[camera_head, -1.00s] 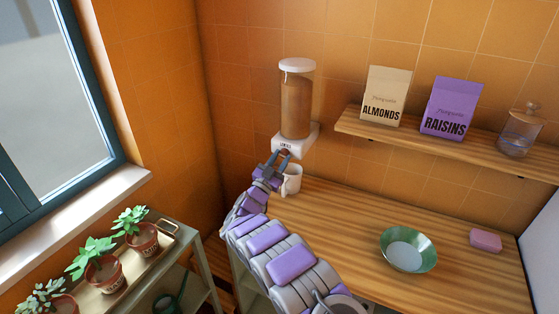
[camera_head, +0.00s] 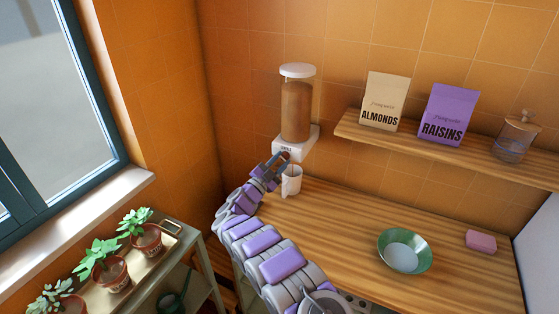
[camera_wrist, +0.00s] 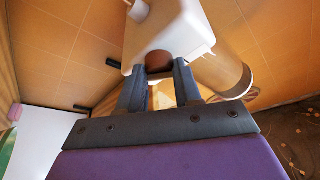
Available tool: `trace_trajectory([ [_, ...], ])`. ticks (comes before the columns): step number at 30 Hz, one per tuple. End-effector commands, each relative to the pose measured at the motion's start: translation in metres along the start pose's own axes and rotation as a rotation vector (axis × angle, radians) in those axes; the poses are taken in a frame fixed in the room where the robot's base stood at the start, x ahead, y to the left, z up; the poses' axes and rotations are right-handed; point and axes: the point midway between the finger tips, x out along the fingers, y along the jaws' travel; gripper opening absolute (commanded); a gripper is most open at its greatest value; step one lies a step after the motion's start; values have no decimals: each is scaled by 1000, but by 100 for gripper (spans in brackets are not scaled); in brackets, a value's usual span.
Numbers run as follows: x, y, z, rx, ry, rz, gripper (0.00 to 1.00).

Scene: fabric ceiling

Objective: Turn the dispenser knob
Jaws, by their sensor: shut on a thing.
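The dispenser (camera_head: 296,110) is a clear cylinder of brown contents with a white lid and a white base (camera_head: 299,143), mounted on the tiled wall. Its brown round knob (camera_wrist: 159,61) sits on the base in the wrist view, between the tips of my gripper (camera_wrist: 158,73). My gripper (camera_head: 278,160) is shut on the knob, one dark finger on each side. In the head view the fingers mostly hide the knob. A white mug (camera_head: 292,181) stands on the counter below the dispenser, partly behind my gripper.
A wooden counter (camera_head: 340,215) holds a green bowl (camera_head: 405,250) and a pink block (camera_head: 481,242). A wall shelf (camera_head: 400,138) carries an almonds bag, a raisins bag and a glass jar. Potted plants (camera_head: 112,277) stand at lower left by the window.

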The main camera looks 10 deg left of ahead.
Motion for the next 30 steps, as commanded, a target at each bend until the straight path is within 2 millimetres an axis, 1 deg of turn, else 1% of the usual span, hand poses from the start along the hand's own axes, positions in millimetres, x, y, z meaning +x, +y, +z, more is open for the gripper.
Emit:
trace_trajectory([
  [7,0,-1,0,1,0,-2,3],
  [8,0,-1,0,1,0,-2,36],
  [14,0,0,0,0,0,-1,56],
  [15,0,0,0,0,0,-1,57],
  [23,-2,0,0,0,0,-1,57],
  [26,-9,0,0,0,-2,-1,57],
  [29,-24,-2,0,-1,-3,-3,57],
  [30,-32,-2,-1,0,-2,-4,57],
])
